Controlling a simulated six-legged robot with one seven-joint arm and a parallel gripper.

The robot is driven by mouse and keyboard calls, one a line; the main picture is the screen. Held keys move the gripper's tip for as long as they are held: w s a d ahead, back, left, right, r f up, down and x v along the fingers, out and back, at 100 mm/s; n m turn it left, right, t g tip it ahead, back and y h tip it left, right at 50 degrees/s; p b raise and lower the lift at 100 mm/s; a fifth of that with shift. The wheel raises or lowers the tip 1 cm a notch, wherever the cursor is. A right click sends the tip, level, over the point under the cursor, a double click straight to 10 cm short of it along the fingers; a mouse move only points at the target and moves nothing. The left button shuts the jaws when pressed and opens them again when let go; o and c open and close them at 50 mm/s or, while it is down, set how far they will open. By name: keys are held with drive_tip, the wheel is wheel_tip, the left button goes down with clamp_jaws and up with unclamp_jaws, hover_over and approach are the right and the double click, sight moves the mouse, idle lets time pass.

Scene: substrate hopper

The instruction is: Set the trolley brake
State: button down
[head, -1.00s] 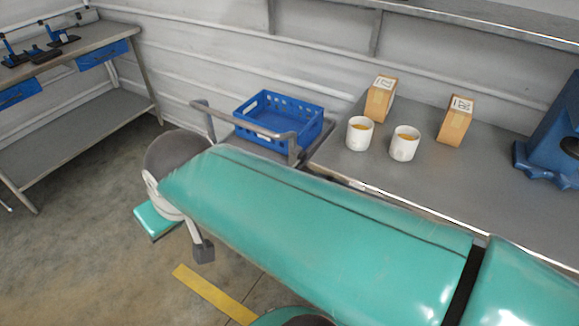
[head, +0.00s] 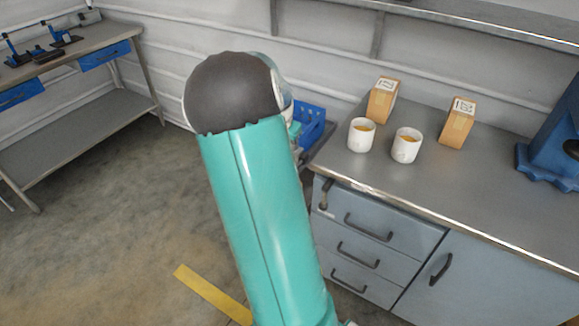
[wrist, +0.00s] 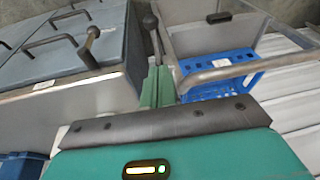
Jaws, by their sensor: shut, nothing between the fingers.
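The trolley (wrist: 213,38) is a grey tray with a tubular handle (wrist: 225,73) in the wrist view; a blue crate (wrist: 222,88) shows behind the handle. A dark ball-ended lever (wrist: 151,22) stands between the trolley and the drawer cabinet; I cannot tell for certain that it is the brake. My gripper (wrist: 158,72) is shut and empty, its green fingers pointing toward the lever's lower end. Whether they touch it is unclear. In the head view my arm hides most of the trolley and the gripper; part of the blue crate (head: 312,124) shows.
The drawer cabinet (head: 375,222) with protruding handles (head: 368,230) stands right of my arm. Its worktop (head: 450,190) carries two white cups (head: 361,135) (head: 406,146), two cardboard boxes (head: 382,101) (head: 457,122) and a blue machine (head: 555,140). Open floor (head: 120,220) lies left.

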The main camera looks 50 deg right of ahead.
drive_tip(key=d, duration=0.1)
drive_tip(key=s+d+f, duration=0.1)
drive_tip(key=shift+d+f+m, duration=0.2)
drive_tip(key=shift+d+m, duration=0.1)
drive_tip(key=shift+d, duration=0.1)
drive_tip(key=x, duration=1.3)
drive_tip(key=shift+s+a+f, duration=0.1)
drive_tip(key=shift+s+a, duration=0.05)
drive_tip(key=shift+a, duration=0.2)
drive_tip(key=shift+f, duration=0.45)
drive_tip(key=shift+f, duration=0.2)
